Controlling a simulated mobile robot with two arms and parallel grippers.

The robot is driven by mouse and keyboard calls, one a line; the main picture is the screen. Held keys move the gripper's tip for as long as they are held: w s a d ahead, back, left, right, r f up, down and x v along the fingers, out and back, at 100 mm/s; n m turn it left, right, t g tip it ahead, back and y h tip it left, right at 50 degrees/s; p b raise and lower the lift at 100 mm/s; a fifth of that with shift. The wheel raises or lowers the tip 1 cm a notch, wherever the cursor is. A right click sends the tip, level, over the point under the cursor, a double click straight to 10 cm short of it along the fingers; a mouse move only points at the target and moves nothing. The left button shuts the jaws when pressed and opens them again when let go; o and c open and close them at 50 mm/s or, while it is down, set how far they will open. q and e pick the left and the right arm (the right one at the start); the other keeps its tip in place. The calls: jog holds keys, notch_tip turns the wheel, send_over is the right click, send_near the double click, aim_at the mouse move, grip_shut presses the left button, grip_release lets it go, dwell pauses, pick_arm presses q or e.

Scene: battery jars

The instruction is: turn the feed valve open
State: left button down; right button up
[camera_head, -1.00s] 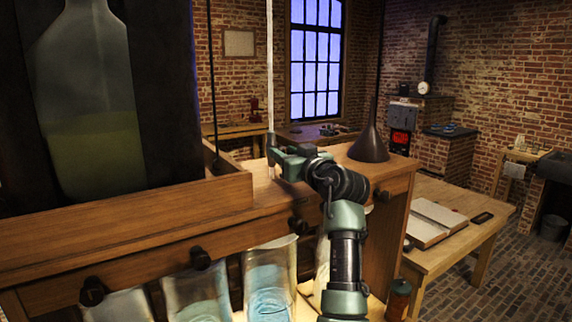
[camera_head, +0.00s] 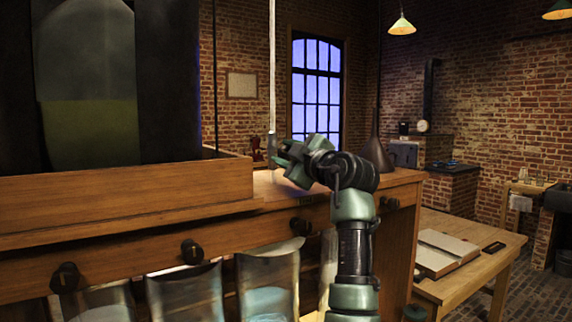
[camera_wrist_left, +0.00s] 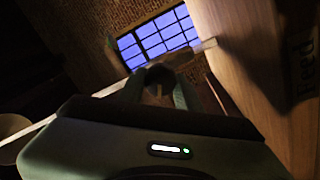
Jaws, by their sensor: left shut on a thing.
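My left gripper (camera_head: 280,152) is beside the lower end of a thin pale upright pipe (camera_head: 272,70), above the wooden cabinet top. In the left wrist view, its two fingers (camera_wrist_left: 158,82) are shut on a small dark, rounded part, which looks like the feed valve's handle. The fingers and shadow hide most of it, so its angle cannot be read. The pale pipe (camera_wrist_left: 110,90) runs slanting behind the fingers in that view. A wooden board with the word "Feed" (camera_wrist_left: 301,65) stands at the right there. My right gripper is not in view.
A large glass vessel (camera_head: 88,85) of greenish liquid stands behind a wooden ledge (camera_head: 120,195) at left. Dark knobs (camera_head: 192,252) line the cabinet front, above glass jars (camera_head: 268,280). A dark funnel (camera_head: 376,157) stands just beyond my wrist. A table with a book (camera_head: 446,252) is at right.

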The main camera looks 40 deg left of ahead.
pick_arm(q)
jog(key=n+b, duration=0.1)
jog(key=n, duration=0.2)
jog(key=shift+r+n, duration=0.15)
jog(key=shift+n, duration=0.15)
jog(key=shift+n+g+b, duration=0.3)
jog(key=shift+n+b, duration=0.25)
jog(key=shift+n, duration=0.65)
jog(key=shift+r, duration=0.1)
